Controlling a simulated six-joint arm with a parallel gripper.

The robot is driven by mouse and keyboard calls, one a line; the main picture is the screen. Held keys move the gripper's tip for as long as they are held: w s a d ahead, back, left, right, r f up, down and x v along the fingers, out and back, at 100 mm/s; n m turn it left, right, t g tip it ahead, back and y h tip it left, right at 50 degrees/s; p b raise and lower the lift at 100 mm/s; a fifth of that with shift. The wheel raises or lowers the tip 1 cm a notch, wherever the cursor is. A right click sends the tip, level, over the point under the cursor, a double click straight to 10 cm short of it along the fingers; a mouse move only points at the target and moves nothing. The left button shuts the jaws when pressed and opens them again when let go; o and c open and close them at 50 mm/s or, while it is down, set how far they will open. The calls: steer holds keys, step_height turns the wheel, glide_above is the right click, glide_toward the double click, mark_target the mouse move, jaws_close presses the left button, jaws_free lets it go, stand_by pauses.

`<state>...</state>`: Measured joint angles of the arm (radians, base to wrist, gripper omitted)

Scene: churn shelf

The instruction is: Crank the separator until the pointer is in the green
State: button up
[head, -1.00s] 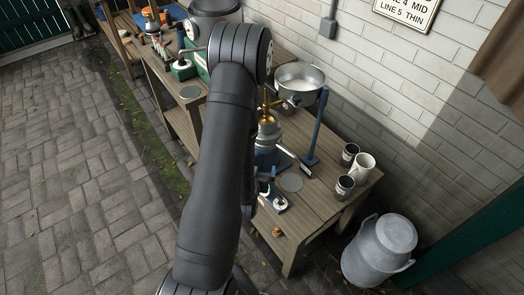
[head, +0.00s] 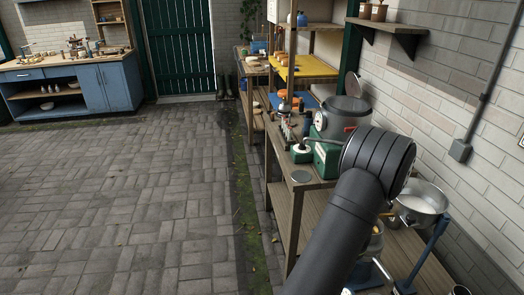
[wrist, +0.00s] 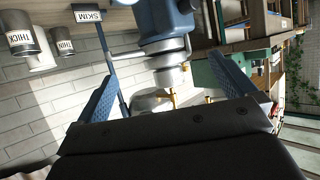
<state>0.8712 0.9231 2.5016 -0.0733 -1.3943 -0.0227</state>
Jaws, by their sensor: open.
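The separator (head: 374,243) stands on the wooden bench, mostly hidden behind my arm in the head view. Its wide metal bowl (head: 424,203) shows to the right of my arm. In the wrist view, which is upside down, the separator's blue-grey body and metal neck (wrist: 168,58) hang in the middle, with brass parts below. My gripper (wrist: 163,75) is open and empty, its two blue fingers apart on either side of the separator in the picture. I cannot tell whether they touch it. The crank and the pointer with its green zone cannot be made out.
A grey pot (head: 345,113) and a green machine (head: 326,156) stand farther along the bench. The brick wall (head: 440,100) bounds the right; the paved floor (head: 130,210) is open.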

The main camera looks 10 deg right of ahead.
steer(key=c, duration=1.1)
steer(key=w+d+f+m+g+h, duration=0.4)
steer(key=w+f+g, duration=0.15)
steer(key=w, duration=0.35)
steer(key=w+a+f+m+g+y, duration=0.1)
steer(key=w+a+f+m+g, duration=0.35)
steer(key=w+a+f, duration=0.45)
steer(key=shift+m+t, duration=0.25)
steer(key=shift+t, duration=0.25)
steer(key=shift+s+r+x, duration=0.1)
steer(key=shift+s+x, duration=0.1)
steer(key=shift+x, duration=0.85)
steer(key=shift+s+r+x, duration=0.1)
steer(key=shift+s+x, duration=0.15)
steer(key=shift+x, duration=0.85)
steer(key=shift+s+r+x, duration=0.1)
steer(key=shift+s+x, duration=0.1)
steer(key=shift+x, duration=0.85)
